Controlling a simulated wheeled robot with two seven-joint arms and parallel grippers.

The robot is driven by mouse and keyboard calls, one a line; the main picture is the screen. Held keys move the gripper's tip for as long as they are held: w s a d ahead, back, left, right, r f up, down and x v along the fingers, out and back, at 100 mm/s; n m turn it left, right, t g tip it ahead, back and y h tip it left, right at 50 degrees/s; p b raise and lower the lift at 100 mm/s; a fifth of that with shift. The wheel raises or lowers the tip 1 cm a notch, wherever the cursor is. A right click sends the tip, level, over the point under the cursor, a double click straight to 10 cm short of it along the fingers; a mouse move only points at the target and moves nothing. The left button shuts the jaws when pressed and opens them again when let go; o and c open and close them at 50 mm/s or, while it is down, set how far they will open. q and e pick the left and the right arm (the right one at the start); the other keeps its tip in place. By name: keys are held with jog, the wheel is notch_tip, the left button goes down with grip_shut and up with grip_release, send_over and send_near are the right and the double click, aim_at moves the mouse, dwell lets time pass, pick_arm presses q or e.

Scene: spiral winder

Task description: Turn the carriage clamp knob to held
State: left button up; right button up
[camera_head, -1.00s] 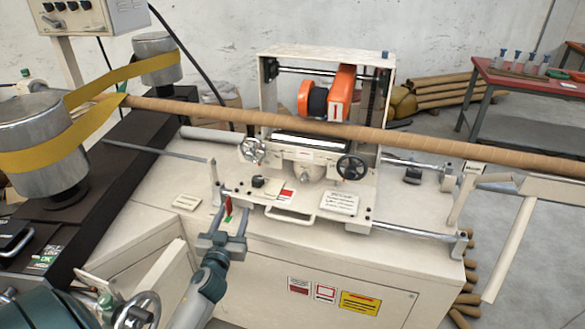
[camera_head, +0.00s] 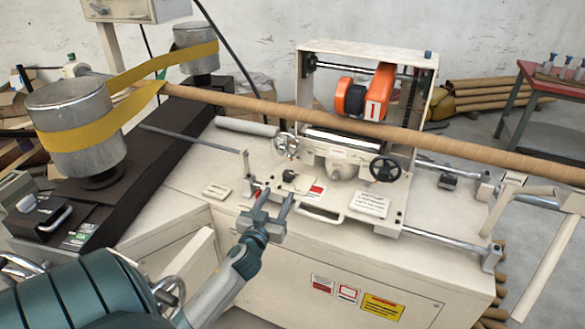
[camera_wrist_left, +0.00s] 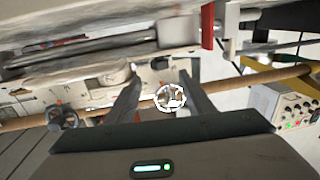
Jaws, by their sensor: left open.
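A small black knob (camera_head: 288,176), which looks like the clamp knob, sits on the front left of the cream carriage (camera_head: 340,155), beside a red-and-white label (camera_head: 317,191). Its pointer setting is too small to read. My left gripper (camera_head: 277,194) is open and empty, with its fingertips just in front of the knob in the picture. Contact cannot be told. A red tab (camera_head: 259,198) shows beside the left finger. In the left wrist view the two fingers (camera_wrist_left: 158,92) are apart, with a pale handwheel (camera_wrist_left: 170,97) seen beyond them. My right gripper is not in view.
A cardboard tube (camera_head: 240,104) runs across above the carriage. A black handwheel (camera_head: 385,169) and a pull handle (camera_head: 318,215) are on the carriage front. A rail post (camera_head: 246,165) stands left of the gripper. The bench top (camera_head: 185,180) at left is mostly clear.

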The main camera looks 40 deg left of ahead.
aim_at(291, 171)
pick_arm(q)
jog(key=x, duration=0.2)
jog(key=shift+w+a+r, duration=0.15)
jog(key=shift+w+r, duration=0.05)
jog(key=shift+w, duration=0.15)
jog(key=p+x, duration=0.1)
jog(key=x, duration=1)
jog(key=shift+f+p, duration=0.15)
jog(key=shift+p, duration=0.25)
jog(key=shift+x, duration=0.8)
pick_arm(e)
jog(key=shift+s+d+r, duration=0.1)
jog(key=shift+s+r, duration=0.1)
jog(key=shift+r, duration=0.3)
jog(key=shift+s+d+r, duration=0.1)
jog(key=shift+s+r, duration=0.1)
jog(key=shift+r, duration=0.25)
pick_arm(q)
jog(key=c, duration=1)
